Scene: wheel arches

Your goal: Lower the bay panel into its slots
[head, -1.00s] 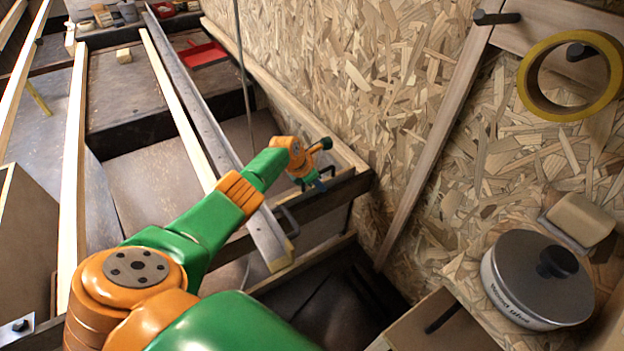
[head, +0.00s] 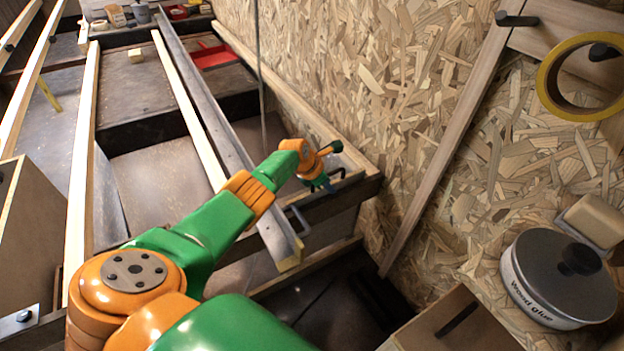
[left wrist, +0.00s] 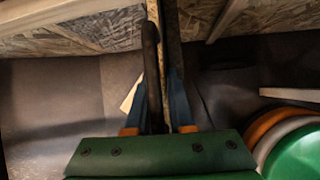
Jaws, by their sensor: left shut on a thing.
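The left gripper (head: 322,180) is at the end of my green and orange arm, beside the strand board wall. It is shut on what looks like the bay panel (head: 345,198), a dark-edged board running across between the grey rail and the wall. In the left wrist view the blue fingers (left wrist: 160,80) stand either side of dark upright parts. I cannot tell whether they grip a handle or the panel's edge. The panel's lower edge and slots are hidden or too dark to make out. My right gripper is not in view.
A long grey metal rail (head: 220,135) and pale wooden strips (head: 185,105) run lengthwise to the left. A dark open bay lies below right. A round tin (head: 545,285), a wooden block (head: 592,220) and yellow tape (head: 548,85) are at the right. A red tray (head: 213,55) lies farther back.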

